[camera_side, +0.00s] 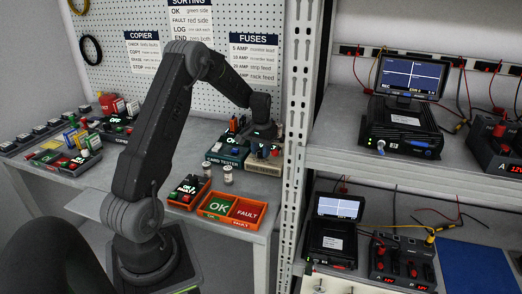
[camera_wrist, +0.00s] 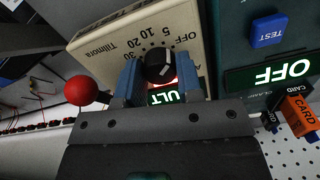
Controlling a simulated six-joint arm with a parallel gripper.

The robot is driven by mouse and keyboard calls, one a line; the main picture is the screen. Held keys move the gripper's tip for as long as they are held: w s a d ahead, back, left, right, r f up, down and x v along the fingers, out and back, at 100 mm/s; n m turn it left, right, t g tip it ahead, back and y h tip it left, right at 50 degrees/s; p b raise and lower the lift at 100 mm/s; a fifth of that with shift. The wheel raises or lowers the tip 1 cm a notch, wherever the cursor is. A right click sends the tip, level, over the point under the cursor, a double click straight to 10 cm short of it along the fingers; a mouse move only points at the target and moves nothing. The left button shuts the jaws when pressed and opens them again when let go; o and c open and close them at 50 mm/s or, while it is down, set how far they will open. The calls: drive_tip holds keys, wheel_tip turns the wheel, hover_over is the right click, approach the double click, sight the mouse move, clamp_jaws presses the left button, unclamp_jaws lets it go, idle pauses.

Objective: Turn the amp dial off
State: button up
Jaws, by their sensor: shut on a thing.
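The amp dial (camera_wrist: 160,66) is a dark round knob on a beige panel (camera_wrist: 105,42) marked "Tilmora", with OFF, 5, 10, 20 and 30 around the knob. I cannot tell clearly which mark the knob points to. My gripper (camera_wrist: 158,80) has its two blue fingers on either side of the knob and is shut on it. A lit display (camera_wrist: 166,98) beside the knob reads "ULT", the rest hidden by my jaws. In the side view my gripper (camera_side: 262,128) is over the beige unit (camera_side: 262,151), and the dial cannot be made out.
A red ball knob (camera_wrist: 80,92) stands close beside the panel. A teal card tester has a blue TEST button (camera_wrist: 270,28) and a lit OFF display (camera_wrist: 272,74). Orange card pieces (camera_wrist: 300,114) are near. A metal rack post (camera_side: 295,140) stands right of my gripper.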

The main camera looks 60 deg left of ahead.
sight(261, 151)
drive_tip(key=shift+m, duration=1.1)
drive_tip(key=o, duration=0.9)
wheel_tip(261, 151, up, 14)
drive_tip(key=shift+f, duration=0.1)
drive_tip(key=shift+d, duration=0.1)
